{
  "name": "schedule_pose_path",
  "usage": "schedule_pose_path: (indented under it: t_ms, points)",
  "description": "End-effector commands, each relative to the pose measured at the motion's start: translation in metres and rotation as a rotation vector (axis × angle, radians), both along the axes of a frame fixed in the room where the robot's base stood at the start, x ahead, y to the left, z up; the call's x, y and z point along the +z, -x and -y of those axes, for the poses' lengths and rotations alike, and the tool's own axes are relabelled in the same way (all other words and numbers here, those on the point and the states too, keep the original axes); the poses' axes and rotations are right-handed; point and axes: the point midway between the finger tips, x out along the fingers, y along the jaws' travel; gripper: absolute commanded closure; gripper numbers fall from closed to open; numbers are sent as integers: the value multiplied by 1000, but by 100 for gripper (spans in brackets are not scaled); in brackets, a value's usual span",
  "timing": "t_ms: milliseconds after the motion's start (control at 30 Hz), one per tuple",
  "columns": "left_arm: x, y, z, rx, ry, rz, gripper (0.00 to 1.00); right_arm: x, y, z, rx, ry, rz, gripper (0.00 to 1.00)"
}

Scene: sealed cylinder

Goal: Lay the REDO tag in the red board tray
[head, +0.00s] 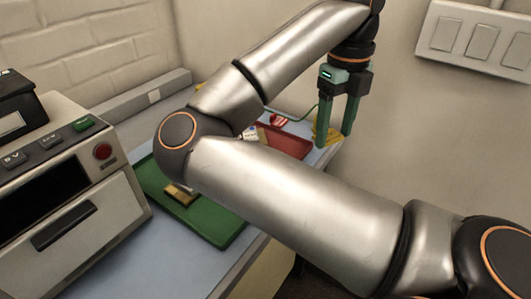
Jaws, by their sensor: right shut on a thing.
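The red board tray (296,143) lies at the far end of the blue-grey table, partly hidden behind my right arm. My right gripper (337,138) points down with green fingers just right of the red tray, near the table's far right edge. I cannot make out a REDO tag for certain. My left gripper is out of view.
A green tray (222,230) with a small tan piece lies nearer, partly under my arm. A machine with buttons (75,165) stands at left. Walls close the back.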

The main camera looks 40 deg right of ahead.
Motion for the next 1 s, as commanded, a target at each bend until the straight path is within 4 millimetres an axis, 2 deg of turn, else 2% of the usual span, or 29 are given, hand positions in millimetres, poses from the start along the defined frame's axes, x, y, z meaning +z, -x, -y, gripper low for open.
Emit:
schedule_pose_path:
  t_ms: [133,233,267,367,400,533,700,1000]
  points:
    - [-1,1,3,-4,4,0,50,-4,3,-5,14,2,-2,86]
    - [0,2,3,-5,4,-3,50,-12,-14,-5,19,0,-5,86]
    - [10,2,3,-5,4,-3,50,-9,-19,-4,16,1,-7,86]
    - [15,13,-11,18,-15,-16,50,-14,-35,-4,16,1,-10,86]
    - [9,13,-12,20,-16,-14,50,-25,-46,-3,18,2,-8,86]
    - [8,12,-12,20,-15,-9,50,-41,-79,-2,17,2,-6,86]
    - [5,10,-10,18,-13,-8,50,-75,-106,-1,14,3,-5,86]
    - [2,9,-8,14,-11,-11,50,-99,-128,-1,14,2,-2,86]
